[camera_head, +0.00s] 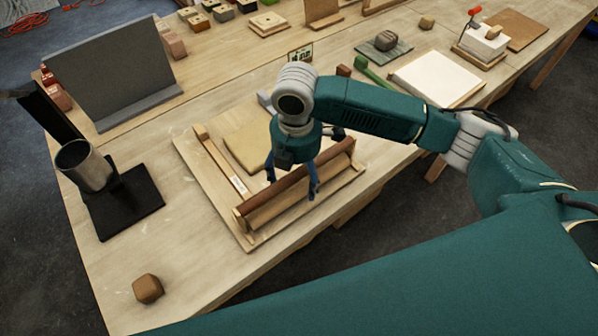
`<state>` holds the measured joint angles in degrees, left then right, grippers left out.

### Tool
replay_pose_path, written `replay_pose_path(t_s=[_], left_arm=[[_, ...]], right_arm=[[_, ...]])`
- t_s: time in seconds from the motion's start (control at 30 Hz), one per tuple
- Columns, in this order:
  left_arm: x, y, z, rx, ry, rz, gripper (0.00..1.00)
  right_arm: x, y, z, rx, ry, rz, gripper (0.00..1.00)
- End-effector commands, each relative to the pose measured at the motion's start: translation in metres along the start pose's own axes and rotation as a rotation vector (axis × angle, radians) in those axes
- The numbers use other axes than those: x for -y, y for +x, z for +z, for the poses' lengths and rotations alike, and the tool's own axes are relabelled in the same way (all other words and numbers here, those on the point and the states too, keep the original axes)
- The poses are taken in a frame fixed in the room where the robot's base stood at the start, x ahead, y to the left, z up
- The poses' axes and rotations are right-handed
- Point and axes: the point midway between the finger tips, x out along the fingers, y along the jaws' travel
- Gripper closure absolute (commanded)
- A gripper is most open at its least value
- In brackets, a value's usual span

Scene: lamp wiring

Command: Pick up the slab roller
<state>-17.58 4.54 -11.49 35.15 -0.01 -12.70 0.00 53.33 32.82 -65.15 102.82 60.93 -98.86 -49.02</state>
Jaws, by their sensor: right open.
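The slab roller (282,190) is a brown wooden cylinder lying in a light wooden cradle near the front edge of a board (205,171). A flat tan slab (246,146) lies on the board behind it. My right gripper (292,190) points down over the roller's middle, its blue fingers open, one on the far left side and one on the near side. I cannot tell whether the fingers touch the roller. My left gripper is not in view.
A metal cup (84,166) on a black base (125,203) stands at the left. A brown block (148,289) sits at the front left. A grey upright panel (112,72) stands behind. A white slab (437,77) and a green-handled tool (373,73) lie farther right.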

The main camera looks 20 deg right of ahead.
Motion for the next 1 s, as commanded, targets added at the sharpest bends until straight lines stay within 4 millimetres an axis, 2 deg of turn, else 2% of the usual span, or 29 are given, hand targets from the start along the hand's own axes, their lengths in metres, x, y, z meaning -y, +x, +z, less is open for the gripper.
replay_pose_path(t_s=[0.03, 0.2, 0.47, 0.57, 0.77, 1.0], left_arm=[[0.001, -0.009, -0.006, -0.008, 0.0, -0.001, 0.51], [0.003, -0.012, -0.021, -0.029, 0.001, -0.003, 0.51], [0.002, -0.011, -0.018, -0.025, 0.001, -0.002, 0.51], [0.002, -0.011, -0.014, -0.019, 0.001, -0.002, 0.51], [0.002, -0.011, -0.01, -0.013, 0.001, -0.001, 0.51], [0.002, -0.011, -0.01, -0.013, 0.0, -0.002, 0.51]], right_arm=[[0.001, 0.004, 0.0, -0.001, 0.001, -0.005, 0.26], [0.0, 0.027, 0.0, 0.0, 0.0, -0.002, 0.26], [-0.001, 0.031, 0.0, 0.001, -0.001, 0.001, 0.26], [-0.001, 0.031, 0.0, 0.001, -0.001, 0.001, 0.42], [-0.001, 0.031, 0.0, 0.0, -0.001, 0.0, 0.82], [-0.002, 0.029, 0.0, 0.0, -0.001, 0.004, 0.84]])
